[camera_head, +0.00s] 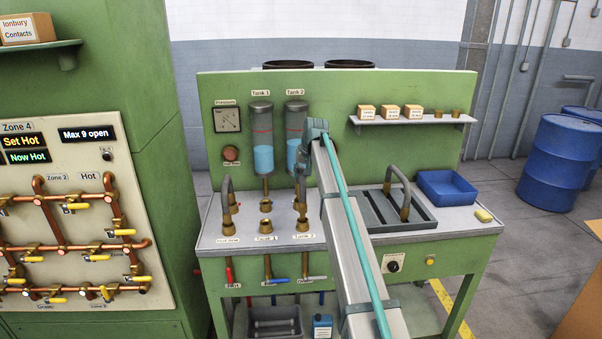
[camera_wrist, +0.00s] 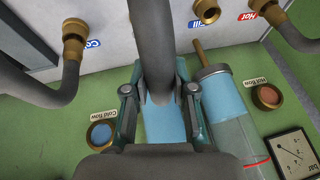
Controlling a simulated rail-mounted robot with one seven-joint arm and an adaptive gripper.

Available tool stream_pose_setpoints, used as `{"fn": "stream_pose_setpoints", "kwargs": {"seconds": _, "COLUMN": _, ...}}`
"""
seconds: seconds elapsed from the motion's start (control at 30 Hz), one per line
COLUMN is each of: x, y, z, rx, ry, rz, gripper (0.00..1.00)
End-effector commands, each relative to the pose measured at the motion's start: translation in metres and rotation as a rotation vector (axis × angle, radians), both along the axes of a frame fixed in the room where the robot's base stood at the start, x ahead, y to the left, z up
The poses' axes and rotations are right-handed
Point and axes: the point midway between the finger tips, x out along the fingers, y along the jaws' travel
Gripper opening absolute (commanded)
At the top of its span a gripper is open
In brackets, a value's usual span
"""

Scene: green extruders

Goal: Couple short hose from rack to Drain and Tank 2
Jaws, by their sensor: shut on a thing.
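My gripper (camera_wrist: 160,92) is shut on a grey hose (camera_wrist: 155,40) in the wrist view. The hose runs up out of the jaws to the top edge; I cannot see its ends there. In the head view my arm hides most of the grip, above the bench by Tank 2 (camera_head: 296,122). Tank 1 (camera_head: 261,125) stands to its left, both partly filled with blue water. Brass couplings labelled Tank 1 (camera_head: 266,206) and Tank 2 (camera_head: 302,222) stand on the worktop. A grey hose (camera_head: 226,182) arches over the leftmost label, which is hard to read.
Another grey hose (camera_head: 398,177) stands in a dark tray (camera_head: 425,223) on the right. A blue bin (camera_head: 446,188) and yellow sponge (camera_head: 484,215) lie further right. Brass-ended hoses (camera_wrist: 75,40) flank the grip in the wrist view. The green back panel (camera_head: 220,110) is close.

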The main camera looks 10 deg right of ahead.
Motion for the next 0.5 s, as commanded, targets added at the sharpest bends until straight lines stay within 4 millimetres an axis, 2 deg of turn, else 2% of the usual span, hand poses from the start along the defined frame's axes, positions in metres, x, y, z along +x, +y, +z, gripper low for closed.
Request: {"fn": "stream_pose_setpoints", "kwargs": {"seconds": 0.5, "x": 0.0002, "y": 0.0000, "z": -0.0093, "rx": 0.000, "ry": -0.001, "rz": 0.000, "gripper": 0.00}}
